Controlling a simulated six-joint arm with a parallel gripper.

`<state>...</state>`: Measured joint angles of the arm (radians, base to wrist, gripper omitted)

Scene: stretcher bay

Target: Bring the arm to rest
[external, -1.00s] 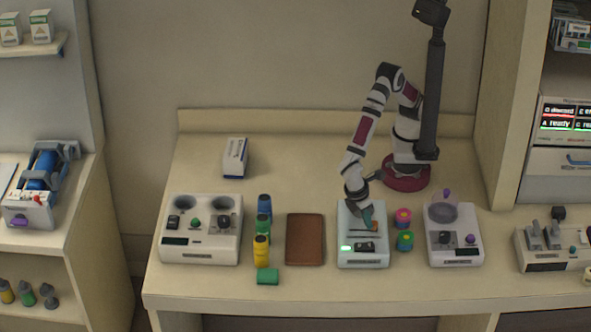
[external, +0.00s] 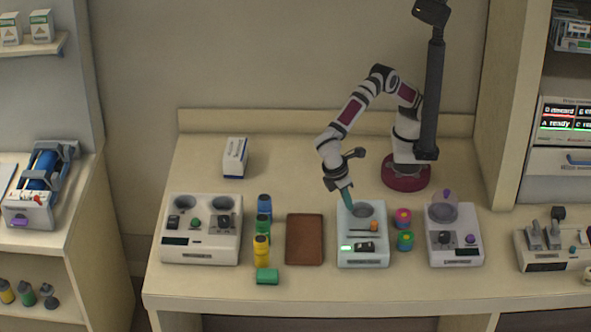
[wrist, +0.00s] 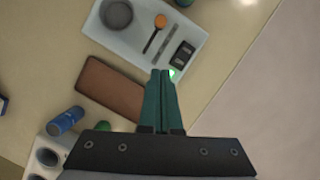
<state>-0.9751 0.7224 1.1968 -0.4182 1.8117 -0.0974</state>
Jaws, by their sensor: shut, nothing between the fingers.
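My gripper (external: 349,204) has teal fingers that are shut and empty. In the external view its fingertips show at the left edge of the middle white device (external: 362,260), apparently above it; whether they touch cannot be told. The device has a grey round well (external: 363,209), an orange knob (external: 374,228) and a lit green display. In the wrist view my gripper (wrist: 160,75) has its fingers together, just below the device's lit end. My arm is bent and reaches forward and left from its dark red base.
A brown pad (external: 304,239) lies left of the device. Blue, green and yellow cylinders (external: 262,250) and a two-well device (external: 201,244) are farther left. Pink-and-green canisters (external: 404,218) and another device (external: 454,254) are at right. A white box (external: 235,158) stands behind. The back middle is clear.

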